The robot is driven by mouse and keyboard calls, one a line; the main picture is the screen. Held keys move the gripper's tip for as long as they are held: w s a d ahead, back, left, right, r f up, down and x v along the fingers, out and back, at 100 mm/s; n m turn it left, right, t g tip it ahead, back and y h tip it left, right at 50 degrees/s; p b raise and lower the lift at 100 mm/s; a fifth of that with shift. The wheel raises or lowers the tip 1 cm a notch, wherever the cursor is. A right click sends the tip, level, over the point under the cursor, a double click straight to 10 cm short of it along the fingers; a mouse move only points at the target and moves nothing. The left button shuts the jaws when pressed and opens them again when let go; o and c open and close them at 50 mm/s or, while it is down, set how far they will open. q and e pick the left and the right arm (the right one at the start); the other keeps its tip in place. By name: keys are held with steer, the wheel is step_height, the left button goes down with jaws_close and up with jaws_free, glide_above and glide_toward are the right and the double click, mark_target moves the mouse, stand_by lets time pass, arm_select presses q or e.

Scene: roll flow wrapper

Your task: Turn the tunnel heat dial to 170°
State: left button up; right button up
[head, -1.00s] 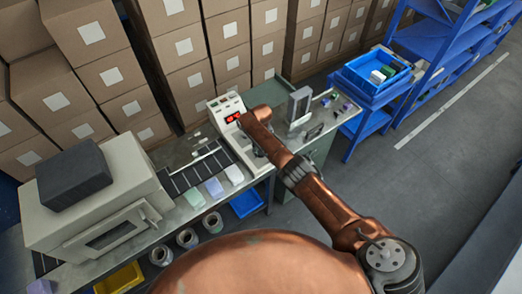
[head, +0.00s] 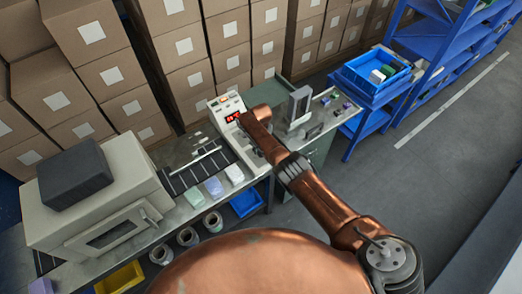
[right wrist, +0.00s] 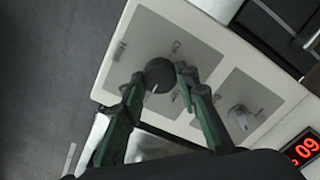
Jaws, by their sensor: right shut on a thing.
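The black round dial (right wrist: 159,74) sits on a grey plate of the light control panel (right wrist: 146,36) in the right wrist view. A short white mark shows on its lower edge. My right gripper (right wrist: 160,76) is shut on the dial, with one dark green finger on each side of it. A second, light grey knob (right wrist: 239,117) is on another plate to the lower right, apart from the fingers. A red display (right wrist: 303,146) is cut off at the right edge; it also shows in the head view (head: 232,117). My left gripper is not in view.
A beige tunnel housing (head: 105,205) with a dark block on top stands left on the bench. Several pastel packs (head: 214,187) lie by the dark conveyor (head: 180,180). Stacked cartons stand behind.

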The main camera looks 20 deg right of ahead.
steer(key=shift+w, duration=0.1)
steer(key=o, duration=1.2)
steer(key=shift+c, duration=0.2)
steer(key=shift+a+r, duration=0.1)
steer(key=shift+r, duration=0.35)
step_height(320, 180, up, 11)
